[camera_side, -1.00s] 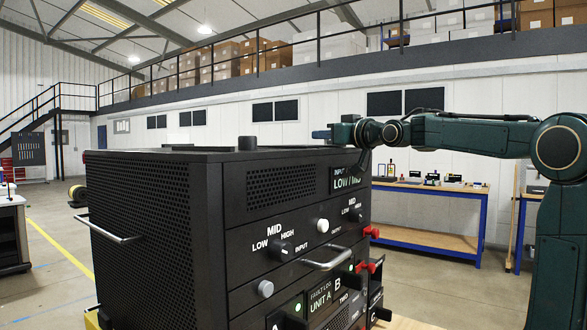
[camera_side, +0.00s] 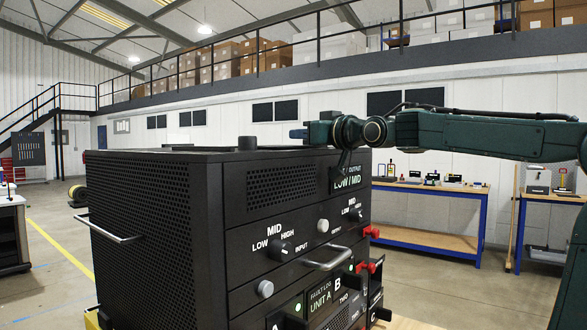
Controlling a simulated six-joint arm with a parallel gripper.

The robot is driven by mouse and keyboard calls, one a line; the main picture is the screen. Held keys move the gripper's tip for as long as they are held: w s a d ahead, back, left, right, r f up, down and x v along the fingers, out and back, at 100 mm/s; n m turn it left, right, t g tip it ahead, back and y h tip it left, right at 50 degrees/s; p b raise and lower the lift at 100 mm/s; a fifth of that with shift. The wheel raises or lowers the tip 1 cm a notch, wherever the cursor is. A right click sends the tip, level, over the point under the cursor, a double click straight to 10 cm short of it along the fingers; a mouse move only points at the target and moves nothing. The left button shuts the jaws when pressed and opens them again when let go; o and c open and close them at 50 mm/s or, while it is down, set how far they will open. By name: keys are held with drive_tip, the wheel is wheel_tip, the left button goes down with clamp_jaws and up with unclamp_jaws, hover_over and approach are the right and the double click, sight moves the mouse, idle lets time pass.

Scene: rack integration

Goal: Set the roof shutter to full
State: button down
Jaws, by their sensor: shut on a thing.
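The black rack cabinet (camera_side: 140,215) stands at the centre-left. Its roof (camera_side: 165,152) is seen almost edge-on, so the roof shutter's panel and setting cannot be read.
A short black post (camera_side: 247,143) stands up from the roof left of my gripper. The front has a MID dial (camera_side: 279,249), white knobs and a bar handle (camera_side: 328,262). A blue-framed workbench (camera_side: 430,206) stands behind on the right.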

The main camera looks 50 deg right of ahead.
drive_tip(key=c, duration=1.2)
unclamp_jaws()
drive_tip(key=shift+o, duration=0.2)
drive_tip(key=shift+s, duration=0.1)
drive_tip(key=v, duration=1.3)
drive_tip(key=shift+s, duration=0.3)
drive_tip(key=shift+a, duration=0.15)
drive_tip(key=s+a+f+n+g+y, duration=0.1)
drive_tip(key=s+a+f+g, duration=0.2)
drive_tip(key=f, duration=0.7)
drive_tip(key=s+a+f+n+g+y, duration=0.1)
drive_tip(key=s+f+g, duration=0.4)
drive_tip(key=f, duration=0.5)
drive_tip(key=s+a+f+n+g+y, duration=0.1)
drive_tip(key=s+a+f, duration=0.4)
drive_tip(key=f, duration=0.5)
drive_tip(key=s+g+y, duration=0.1)
drive_tip(key=g, duration=0.1)
drive_tip(key=shift+f+g+y, duration=0.3)
drive_tip(key=shift+g, duration=0.1)
